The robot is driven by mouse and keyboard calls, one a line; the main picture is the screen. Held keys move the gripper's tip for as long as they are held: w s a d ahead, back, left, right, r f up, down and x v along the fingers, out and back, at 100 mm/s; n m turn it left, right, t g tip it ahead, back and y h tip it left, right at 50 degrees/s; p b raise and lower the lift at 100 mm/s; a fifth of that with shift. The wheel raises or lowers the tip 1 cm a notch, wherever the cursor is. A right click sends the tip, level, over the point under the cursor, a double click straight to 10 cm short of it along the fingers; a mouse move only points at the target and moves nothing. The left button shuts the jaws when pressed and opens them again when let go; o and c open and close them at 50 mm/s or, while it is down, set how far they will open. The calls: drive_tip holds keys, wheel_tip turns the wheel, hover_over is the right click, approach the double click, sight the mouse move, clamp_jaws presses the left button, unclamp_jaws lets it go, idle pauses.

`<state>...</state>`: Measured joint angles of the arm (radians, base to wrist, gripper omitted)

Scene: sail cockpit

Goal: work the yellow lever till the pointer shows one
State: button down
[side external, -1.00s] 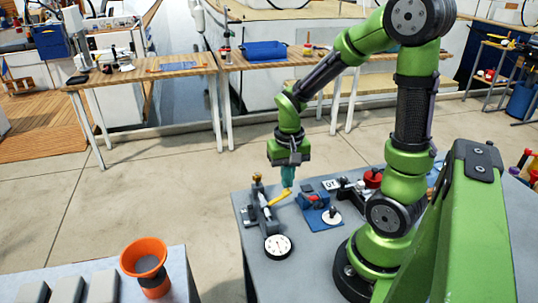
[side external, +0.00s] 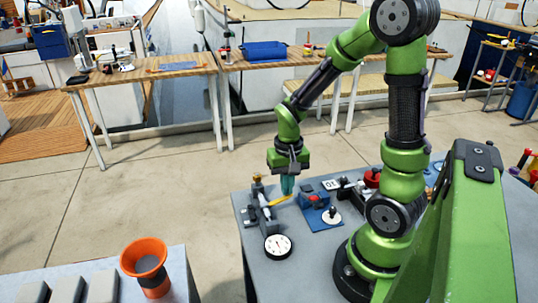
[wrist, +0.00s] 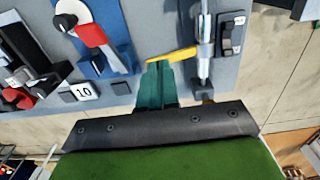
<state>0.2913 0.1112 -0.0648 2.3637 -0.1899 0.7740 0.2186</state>
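The yellow lever (side external: 277,201) sticks out to the right from a grey metal mechanism at the left of the grey table. It also shows in the wrist view (wrist: 172,56). My gripper (side external: 287,192) has its teal fingers pointing down at the lever's free end. In the wrist view the fingers (wrist: 155,68) are together, with nothing seen between them, and their tips meet or nearly meet the lever. The round white dial (side external: 278,246) with a black rim lies in front of the mechanism. Its pointer is too small to read.
A blue plate (side external: 318,222) with a red-handled part and a white disc lies right of the lever. A number card (wrist: 84,92) reading 10 is near it. An orange cup (side external: 146,257) stands on a separate table at the front left.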

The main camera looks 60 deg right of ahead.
drive_tip(key=shift+f, duration=1.1)
drive_tip(key=shift+r, duration=3.35)
wheel_tip(320, 180, up, 4)
drive_tip(key=shift+f, duration=3.1)
drive_tip(key=shift+f, duration=2.25)
drive_tip(key=shift+r, duration=3.35)
